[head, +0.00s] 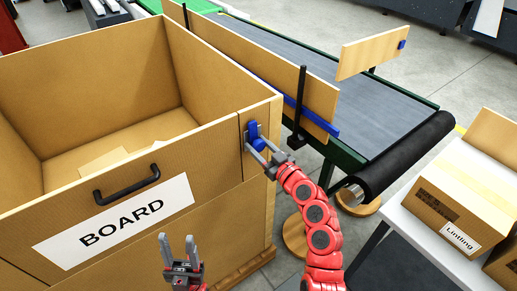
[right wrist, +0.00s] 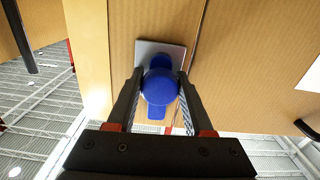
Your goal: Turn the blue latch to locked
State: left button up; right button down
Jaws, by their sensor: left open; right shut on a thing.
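The blue latch (head: 255,137) sits on a grey plate near the right edge of the front of the cardboard bin marked BOARD (head: 62,252). In the right wrist view, the latch (right wrist: 158,88) has a round knob with a bar standing upright, above and below it. My right gripper (head: 264,158) is at the latch; in its wrist view the two fingers (right wrist: 157,103) are on either side of the round knob, shut on it. My left gripper (head: 179,245) is open and empty, in front of the bin below the BOARD label.
A black handle (head: 127,184) sticks out of the bin front. A conveyor (head: 375,115) with wooden side boards runs behind to the right. A white table (head: 428,235) with cardboard boxes (head: 465,200) stands at the right.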

jog(key=n+b, duration=0.2)
jog(key=b, duration=0.3)
jog(key=f+n+b, duration=0.1)
jog(key=b, duration=0.5)
jog(key=n+b, duration=0.2)
jog(key=b, duration=0.3)
jog(key=shift+f+n, duration=0.3)
jog(key=n+b, duration=0.2)
jog(key=b, duration=0.2)
jog(key=n+b, duration=0.2)
jog(key=b, duration=0.3)
jog(key=r+n+b, duration=0.1)
jog(key=n+b, duration=0.2)
jog(key=b, duration=0.2)
jog(key=shift+w+d, duration=0.1)
jog(key=n+b, duration=0.2)
jog(key=shift+r+n, duration=0.15)
jog(key=shift+n, duration=0.15)
jog(key=shift+r+n+b, duration=0.1)
jog(key=shift+n+b, duration=0.6)
jog(key=shift+n, duration=0.3)
jog(key=shift+r, duration=0.1)
jog(key=shift+c, duration=1.6)
grip_release()
